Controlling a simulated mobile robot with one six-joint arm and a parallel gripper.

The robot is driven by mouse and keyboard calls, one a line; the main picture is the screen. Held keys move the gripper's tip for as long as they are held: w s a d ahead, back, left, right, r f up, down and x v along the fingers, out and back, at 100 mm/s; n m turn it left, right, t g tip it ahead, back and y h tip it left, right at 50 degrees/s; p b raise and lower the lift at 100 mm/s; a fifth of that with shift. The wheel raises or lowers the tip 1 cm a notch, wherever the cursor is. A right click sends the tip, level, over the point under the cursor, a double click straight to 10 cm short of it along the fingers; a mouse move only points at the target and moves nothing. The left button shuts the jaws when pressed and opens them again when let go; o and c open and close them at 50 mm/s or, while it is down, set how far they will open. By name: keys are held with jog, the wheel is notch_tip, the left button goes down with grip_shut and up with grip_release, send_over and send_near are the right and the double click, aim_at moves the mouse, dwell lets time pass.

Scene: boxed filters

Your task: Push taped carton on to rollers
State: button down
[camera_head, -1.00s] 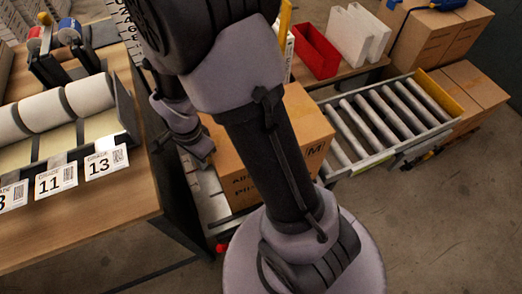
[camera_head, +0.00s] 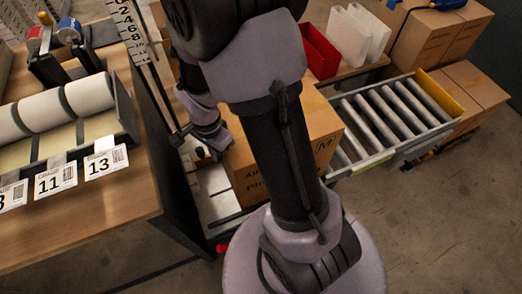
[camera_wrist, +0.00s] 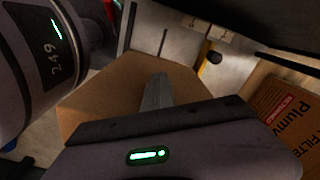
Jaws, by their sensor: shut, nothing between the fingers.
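The brown taped carton (camera_head: 244,168) stands on a pale bench surface (camera_head: 218,207), partly hidden behind my arm in the head view. Its right end is close to the roller conveyor (camera_head: 385,118); whether it overlaps the first roller cannot be told. My gripper is at the carton's left side in the head view, mostly hidden by my wrist. In the wrist view my gripper (camera_wrist: 157,92) is shut and empty, its fingers pointing at a brown cardboard face (camera_wrist: 115,85). Contact looks likely but cannot be confirmed.
A wooden table with rolls and grade cards (camera_head: 105,161) stands at left. A red bin (camera_head: 319,52) and white bins (camera_head: 358,34) sit behind the conveyor. More cartons (camera_head: 470,90) stand at right. A printed carton (camera_wrist: 285,110) shows in the wrist view.

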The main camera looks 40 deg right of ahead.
jog(key=shift+s+d, duration=0.1)
jog(key=shift+d, duration=0.15)
jog(key=shift+s+d, duration=0.25)
jog(key=shift+d, duration=0.5)
jog(key=shift+s+d, duration=0.25)
jog(key=shift+d, duration=0.55)
jog(key=shift+s+d, duration=0.25)
jog(key=shift+d, duration=0.5)
jog(key=s+d, duration=0.3)
jog(key=d, duration=0.6)
jog(key=shift+d+p, duration=0.25)
jog(key=shift+p, duration=0.1)
jog(key=shift+s+d, duration=0.25)
jog(key=shift+d, duration=0.55)
jog(key=shift+s+d, duration=0.3)
jog(key=shift+d, duration=0.45)
jog(key=shift+s+d, duration=0.25)
jog(key=shift+d, duration=0.65)
